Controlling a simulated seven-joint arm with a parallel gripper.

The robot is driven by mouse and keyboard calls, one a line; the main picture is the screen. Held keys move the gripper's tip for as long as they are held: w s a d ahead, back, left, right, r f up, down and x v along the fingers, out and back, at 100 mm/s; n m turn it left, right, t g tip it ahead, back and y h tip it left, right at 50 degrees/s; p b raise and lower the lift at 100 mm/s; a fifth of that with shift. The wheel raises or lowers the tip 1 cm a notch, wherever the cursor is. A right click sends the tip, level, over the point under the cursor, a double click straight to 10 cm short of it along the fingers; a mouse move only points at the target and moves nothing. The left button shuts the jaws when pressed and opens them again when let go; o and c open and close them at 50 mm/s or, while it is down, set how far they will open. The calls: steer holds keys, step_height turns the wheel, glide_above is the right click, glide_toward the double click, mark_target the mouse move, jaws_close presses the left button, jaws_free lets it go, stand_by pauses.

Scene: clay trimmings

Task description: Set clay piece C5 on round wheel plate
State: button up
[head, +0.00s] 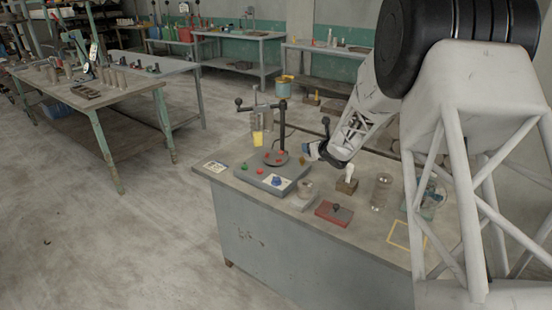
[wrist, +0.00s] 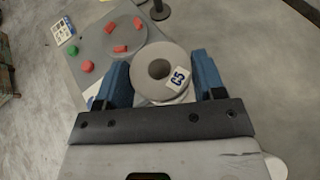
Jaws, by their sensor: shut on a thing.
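In the wrist view my gripper (wrist: 162,80) has its blue fingers closed on both sides of clay piece C5 (wrist: 146,82), a grey round piece with a dark round hollow and a white "C5" label. The round wheel plate (wrist: 124,36) lies beyond it to the upper left, a grey disc with several small red pieces on it. In the head view the wheel plate (head: 276,164) is on the bench, and my gripper (head: 311,151) is just to its right. C5 is hard to make out there.
Beside the plate on the grey base are a green button (wrist: 88,66) and a blue knob (head: 276,181). A dark post (head: 283,125) stands behind the plate. A red block (head: 333,214), a clear cylinder (head: 381,190) and a yellow outlined square (head: 407,236) are on the bench to the right.

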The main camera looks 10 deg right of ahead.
steer(key=s+a+n+g+y, duration=0.3)
steer(key=a+n+g+y, duration=0.3)
steer(key=a, duration=0.6)
steer(key=shift+s+f+n+y, duration=0.3)
steer(key=shift+n+y, duration=0.9)
steer(key=shift+n, duration=0.4)
steer(key=shift+w, duration=0.15)
steer(key=w, duration=0.5)
steer(key=w+f, duration=0.1)
steer(key=w, duration=0.9)
steer(key=shift+w+d+f, duration=0.2)
steer(key=shift+w+f, duration=0.05)
steer(key=shift+w, duration=0.15)
steer(key=shift+f, duration=1.75)
steer(key=shift+f, duration=0.1)
